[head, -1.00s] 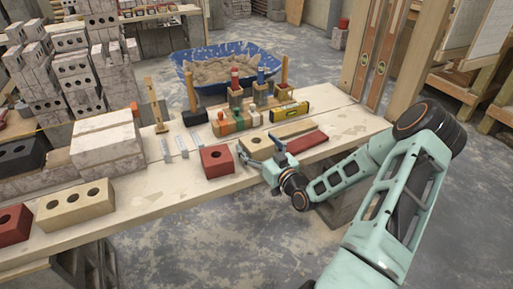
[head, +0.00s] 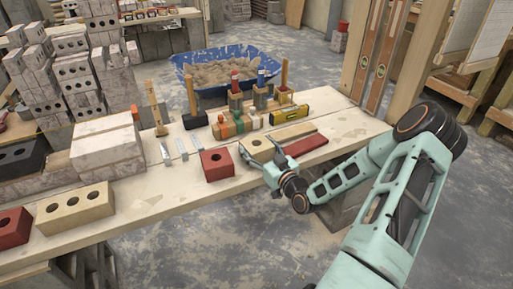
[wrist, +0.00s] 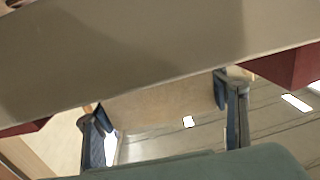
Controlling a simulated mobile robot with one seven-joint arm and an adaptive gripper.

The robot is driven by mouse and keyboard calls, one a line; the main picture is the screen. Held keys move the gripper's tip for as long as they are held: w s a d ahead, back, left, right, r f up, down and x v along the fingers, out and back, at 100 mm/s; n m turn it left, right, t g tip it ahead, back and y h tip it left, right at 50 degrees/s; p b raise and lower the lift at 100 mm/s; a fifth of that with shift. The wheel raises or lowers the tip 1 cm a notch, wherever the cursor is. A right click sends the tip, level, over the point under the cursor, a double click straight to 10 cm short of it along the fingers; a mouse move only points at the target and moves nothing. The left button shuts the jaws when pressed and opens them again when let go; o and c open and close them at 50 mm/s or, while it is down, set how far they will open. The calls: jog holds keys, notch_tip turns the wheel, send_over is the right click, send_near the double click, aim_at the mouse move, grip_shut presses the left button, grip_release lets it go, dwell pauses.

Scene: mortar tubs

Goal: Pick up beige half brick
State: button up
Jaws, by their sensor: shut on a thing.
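The beige half brick (head: 256,147), with a round hole in its top, is at the front part of the plank table, between a red half brick and a red slab. My gripper (head: 264,159) reaches it from the front right and is shut on it. The arm's end hides part of the brick's near side. In the wrist view, the two blue-grey fingers (wrist: 163,118) stand on either side of a beige face of the brick (wrist: 160,103). Whether the brick is off the table cannot be told.
The red half brick (head: 217,164) stands close on the left. The red slab (head: 306,144) and a long beige slab (head: 295,131) lie close on the right. A spirit level (head: 291,113) and several small blocks are behind. The table's left front holds a beige brick (head: 75,207).

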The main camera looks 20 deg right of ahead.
aim_at(256, 143)
jog(key=shift+w+r, duration=0.1)
jog(key=shift+r, duration=0.5)
notch_tip(256, 143, up, 2)
jog(key=shift+a+r+p, duration=0.1)
jog(key=shift+r+p, duration=0.1)
jog(key=shift+p, duration=0.35)
jog(key=s+a+r, duration=0.1)
jog(key=s+a+r+p, duration=0.1)
jog(key=r, duration=0.1)
jog(key=s+a+r+p, duration=0.1)
jog(key=r, duration=0.1)
jog(key=shift+s+r, duration=0.15)
jog(key=shift+s, duration=0.05)
jog(key=s+a+r+p, duration=0.4)
jog(key=s+a+p, duration=0.2)
jog(key=s+p, duration=0.1)
jog(key=shift+a, duration=0.2)
jog(key=shift+p, duration=0.3)
jog(key=w+a+m+h, duration=0.1)
jog(key=w+a+h, duration=0.1)
jog(key=w+a, duration=0.35)
notch_tip(256, 143, up, 22)
jog(key=s+a+p, duration=0.1)
jog(key=a+p, duration=0.1)
jog(key=p, duration=2)
jog(key=shift+s, duration=0.35)
